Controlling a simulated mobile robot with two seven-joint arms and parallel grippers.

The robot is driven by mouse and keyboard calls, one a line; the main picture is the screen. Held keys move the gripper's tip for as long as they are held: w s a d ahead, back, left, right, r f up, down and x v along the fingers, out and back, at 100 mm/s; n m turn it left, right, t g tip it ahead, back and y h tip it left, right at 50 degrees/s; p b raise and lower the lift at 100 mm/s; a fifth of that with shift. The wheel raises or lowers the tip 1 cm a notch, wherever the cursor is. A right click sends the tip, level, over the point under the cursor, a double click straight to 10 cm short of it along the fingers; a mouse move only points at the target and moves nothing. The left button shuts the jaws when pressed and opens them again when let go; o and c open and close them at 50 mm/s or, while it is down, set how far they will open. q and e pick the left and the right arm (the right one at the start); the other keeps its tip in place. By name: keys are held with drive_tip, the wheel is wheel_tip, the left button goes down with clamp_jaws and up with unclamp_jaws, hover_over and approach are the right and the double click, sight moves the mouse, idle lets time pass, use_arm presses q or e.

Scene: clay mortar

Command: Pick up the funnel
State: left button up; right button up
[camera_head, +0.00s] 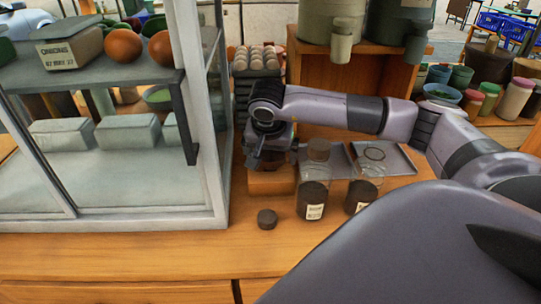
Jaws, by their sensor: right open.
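I cannot clearly make out a funnel. A brownish, see-through piece (318,150) sits at the mouth of the left glass jar (313,195); I cannot tell whether it is the funnel or the jar's neck. My right gripper (254,160) points down, open, left of the jars and above a small wooden block (272,183). The arm hides part of the space behind it. My left gripper is not in view.
A second dark-filled glass jar (364,190) stands to the right, near a grey tray (398,162). A dark round lid (267,219) lies in front. A glass cabinet (120,205) blocks the left. The counter's front left (130,262) is clear.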

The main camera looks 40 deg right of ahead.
drive_tip(key=shift+w+d+f, duration=0.1)
drive_tip(key=shift+f, duration=0.3)
drive_tip(key=shift+c, duration=0.3)
drive_tip(key=c, duration=0.9)
drive_tip(key=shift+r, duration=0.1)
wheel_tip(320, 180, up, 25)
drive_tip(key=p, duration=0.6)
